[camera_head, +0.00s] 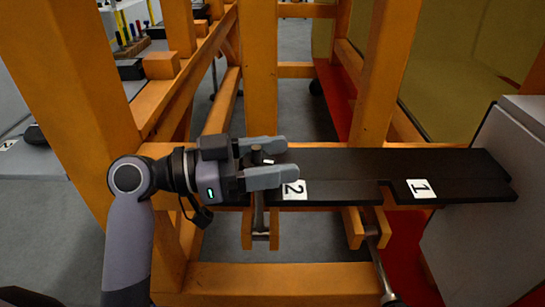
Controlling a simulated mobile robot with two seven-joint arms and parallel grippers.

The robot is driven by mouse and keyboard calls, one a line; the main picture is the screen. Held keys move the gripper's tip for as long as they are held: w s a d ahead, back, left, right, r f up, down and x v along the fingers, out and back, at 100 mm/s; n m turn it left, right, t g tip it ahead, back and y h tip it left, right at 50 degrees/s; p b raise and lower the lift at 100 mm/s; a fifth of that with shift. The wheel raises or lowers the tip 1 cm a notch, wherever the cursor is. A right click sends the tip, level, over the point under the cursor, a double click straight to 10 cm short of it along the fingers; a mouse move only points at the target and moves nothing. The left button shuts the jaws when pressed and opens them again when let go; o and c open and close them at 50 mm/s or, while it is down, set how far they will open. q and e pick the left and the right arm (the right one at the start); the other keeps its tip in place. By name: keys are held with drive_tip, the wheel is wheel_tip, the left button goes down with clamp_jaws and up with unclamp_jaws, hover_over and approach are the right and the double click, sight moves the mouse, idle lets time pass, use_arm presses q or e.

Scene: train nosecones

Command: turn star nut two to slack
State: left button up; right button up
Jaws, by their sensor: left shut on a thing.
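A black plate (345,164) lies across the orange frame, with a white label 2 (294,190) near its left part and a white label 1 (421,188) near its right part. My left gripper (265,162) reaches in from the left over the plate, just above label 2. Its two fingers are shut on a small dark nut with a stem (257,154), star nut two, which the fingers partly hide. A metal rod (260,222) shows below the plate under this spot. How far the nut is turned cannot be told. My right gripper is not in view.
A second rod (381,272) hangs below the plate, tilted, under the slot left of label 1. Orange posts (263,70) and beams (270,277) surround the plate. A grey box-like body (490,225) stands at the right. Grey floor shows between the beams.

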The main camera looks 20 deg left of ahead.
use_arm(q)
drive_tip(key=shift+f+n+t+y, duration=0.1)
drive_tip(key=shift+n+t+y, duration=0.35)
drive_tip(key=shift+t, duration=0.25)
drive_tip(key=shift+w+a+n+t+y, duration=0.1)
drive_tip(key=shift+n+t+y, duration=0.3)
drive_tip(key=shift+n+t, duration=0.15)
drive_tip(key=shift+w+a+n+t+y, duration=0.1)
drive_tip(key=shift+n+t+y, duration=0.3)
drive_tip(key=shift+t, duration=0.15)
drive_tip(key=o, duration=1)
